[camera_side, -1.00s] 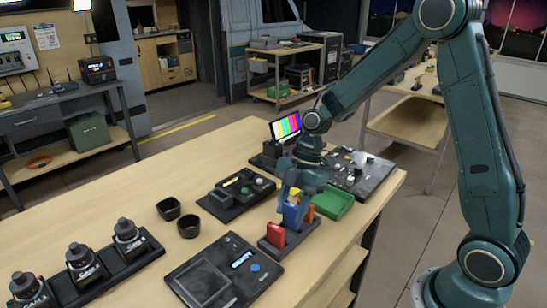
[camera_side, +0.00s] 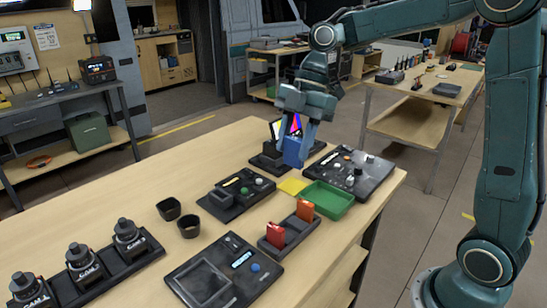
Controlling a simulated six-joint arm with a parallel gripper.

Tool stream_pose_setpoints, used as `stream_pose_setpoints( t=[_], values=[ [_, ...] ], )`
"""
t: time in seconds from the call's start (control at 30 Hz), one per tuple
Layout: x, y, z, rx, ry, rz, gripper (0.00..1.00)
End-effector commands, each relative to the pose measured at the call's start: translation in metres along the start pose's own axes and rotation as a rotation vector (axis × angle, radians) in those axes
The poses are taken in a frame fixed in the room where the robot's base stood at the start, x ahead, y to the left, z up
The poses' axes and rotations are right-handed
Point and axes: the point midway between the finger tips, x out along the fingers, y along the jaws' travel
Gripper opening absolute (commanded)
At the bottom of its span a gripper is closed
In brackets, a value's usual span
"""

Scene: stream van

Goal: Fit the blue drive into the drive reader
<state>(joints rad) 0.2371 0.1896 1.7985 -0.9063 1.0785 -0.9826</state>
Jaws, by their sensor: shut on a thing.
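My gripper (camera_side: 297,134) is shut on the blue drive (camera_side: 292,153) and holds it upright, above the table near its back edge, in front of the small screen. A black rack (camera_side: 291,233) holds a red drive (camera_side: 275,236) and an orange drive (camera_side: 305,210), with an empty space between them. A black unit (camera_side: 237,191) with a raised box-like socket at its left, a yellow strip and a green button lies left of the rack. It may be the drive reader; no label is readable.
A green tray (camera_side: 345,211) and a yellow pad (camera_side: 291,186) lie behind the rack. A black control panel (camera_side: 371,176) is at the back right. A flat black device (camera_side: 205,284), two dark cups (camera_side: 188,226) and a camera rack (camera_side: 109,273) stand in front and left.

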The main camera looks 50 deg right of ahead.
Motion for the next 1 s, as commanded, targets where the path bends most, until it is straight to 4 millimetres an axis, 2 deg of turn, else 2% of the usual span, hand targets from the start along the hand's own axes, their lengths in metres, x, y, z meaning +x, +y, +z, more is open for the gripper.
stream_pose_setpoints(
  t=[0.7,1.0],
  values=[
    [-0.003,0.0,-0.001,0.002,0.0,0.002,0.13],
    [0.007,0.006,-0.003,0.08,0.001,0.033,0.13]
  ],
)
